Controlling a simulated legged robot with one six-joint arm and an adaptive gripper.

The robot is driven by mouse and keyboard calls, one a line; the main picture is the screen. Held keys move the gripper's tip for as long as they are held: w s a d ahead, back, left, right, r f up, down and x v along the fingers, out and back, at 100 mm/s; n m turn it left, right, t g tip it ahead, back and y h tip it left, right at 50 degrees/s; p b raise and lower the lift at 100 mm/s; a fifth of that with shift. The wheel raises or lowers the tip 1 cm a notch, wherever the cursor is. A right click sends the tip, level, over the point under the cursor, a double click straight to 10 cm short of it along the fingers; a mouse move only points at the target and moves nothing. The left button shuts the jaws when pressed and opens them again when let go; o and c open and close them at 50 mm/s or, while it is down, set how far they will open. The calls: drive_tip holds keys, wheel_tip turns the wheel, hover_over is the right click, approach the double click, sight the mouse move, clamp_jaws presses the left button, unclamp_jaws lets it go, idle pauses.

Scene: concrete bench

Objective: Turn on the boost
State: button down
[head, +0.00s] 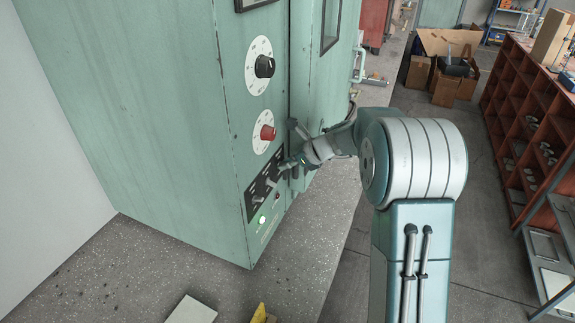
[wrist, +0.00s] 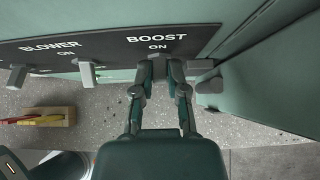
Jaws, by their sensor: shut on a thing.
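The black switch panel (head: 263,188) is on the front of the green cabinet (head: 160,100), below a red knob (head: 267,132). In the wrist view the panel carries the labels BLOWER and BOOST, each with ON beneath. My gripper (wrist: 159,70) is shut on the boost switch (wrist: 158,64), just below its ON mark. The fingers hide most of that switch, so I cannot tell its position clearly. The grey blower switch (wrist: 87,73) stands to the left, apart from my fingers. In the head view my gripper (head: 288,166) is at the panel's right side.
A black knob (head: 264,67) is above the red one. A lit round lamp (head: 262,219) is below the panel. A grey handle-like part (wrist: 208,86) stands close right of my fingers. A red shelf (head: 530,130) and cardboard boxes (head: 450,85) are farther right; open floor lies between.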

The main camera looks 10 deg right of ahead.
drive_tip(key=shift+w+r, duration=0.15)
drive_tip(key=c, duration=0.7)
unclamp_jaws()
drive_tip(key=shift+a, duration=0.1)
drive_tip(key=shift+o, duration=0.2)
drive_tip(key=v, duration=1.1)
drive_tip(key=shift+d+r, duration=0.15)
drive_tip(key=shift+d, duration=0.1)
drive_tip(key=s+a+n+h, duration=0.2)
drive_tip(key=s+n, duration=0.6)
drive_tip(key=s, duration=0.2)
drive_tip(key=s+a+r+n+h, duration=0.1)
drive_tip(key=s+a+n+h, duration=0.1)
drive_tip(key=s+n, duration=0.6)
drive_tip(key=s+a+r+n+h, duration=0.1)
drive_tip(key=s+a+n+h, duration=0.2)
drive_tip(key=s+n, duration=0.6)
drive_tip(key=s+h, duration=0.1)
drive_tip(key=s, duration=0.4)
drive_tip(key=shift+s, duration=0.2)
